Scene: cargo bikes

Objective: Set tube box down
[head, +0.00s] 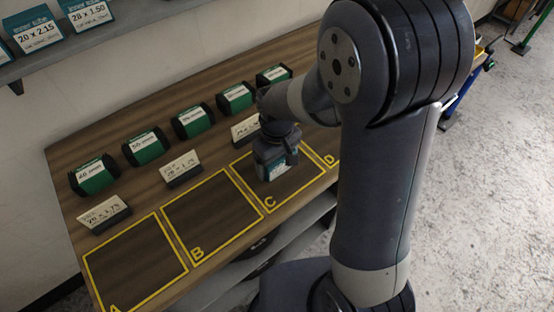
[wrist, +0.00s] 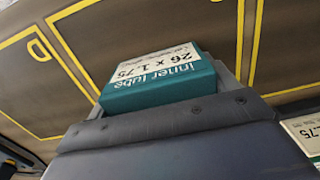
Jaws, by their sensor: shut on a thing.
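A teal and white inner tube box (wrist: 160,82) labelled 26 x 1.75 is held at my gripper in the wrist view. In the head view a small part of the box (head: 277,169) shows below my gripper (head: 275,160), over the yellow-outlined square marked C (head: 299,189). My gripper is shut on the box. Whether the box touches the bench top cannot be told. My gripper hides most of the box in the head view.
Empty outlined squares A (head: 136,262) and B (head: 209,217) lie to the left; square D (head: 330,160) is partly hidden by my arm. White size cards (head: 104,214) and several green-labelled black packs (head: 94,175) stand behind on the wooden bench (head: 66,158). Boxes (head: 32,30) sit on a shelf.

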